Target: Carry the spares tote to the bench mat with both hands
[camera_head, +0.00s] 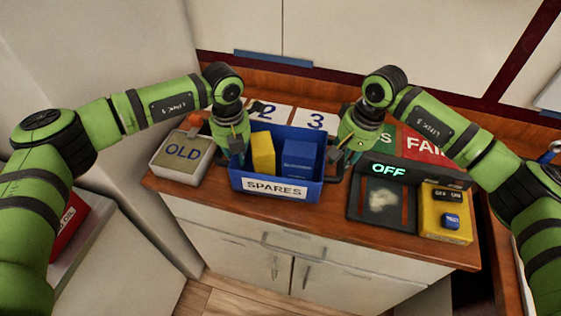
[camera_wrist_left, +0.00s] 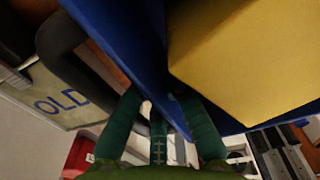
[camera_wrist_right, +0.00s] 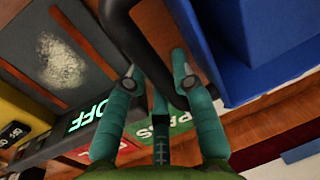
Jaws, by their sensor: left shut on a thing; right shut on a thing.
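The spares tote (camera_head: 229,179) is an open blue bin with a SPARES label, at the middle front of the wooden counter. It holds a yellow block (camera_head: 263,152) and a blue block (camera_head: 298,158). My left gripper (camera_head: 237,150) is shut on the tote's left side; its blue wall also fills much of the left wrist view (camera_wrist_left: 125,35). My right gripper (camera_head: 345,158) is shut on the tote's dark right handle (camera_wrist_right: 145,50). The tote looks level; I cannot tell whether its base touches the counter. I cannot make out a bench mat.
A box marked OLD (camera_head: 182,153) stands close left of the tote. Cards numbered 2 (camera_head: 270,112) and 3 (camera_head: 316,119) lie behind it. A dark tester tray (camera_head: 354,199) with an OFF display and a yellow button box (camera_head: 446,213) are right. Green and red panels lie behind them.

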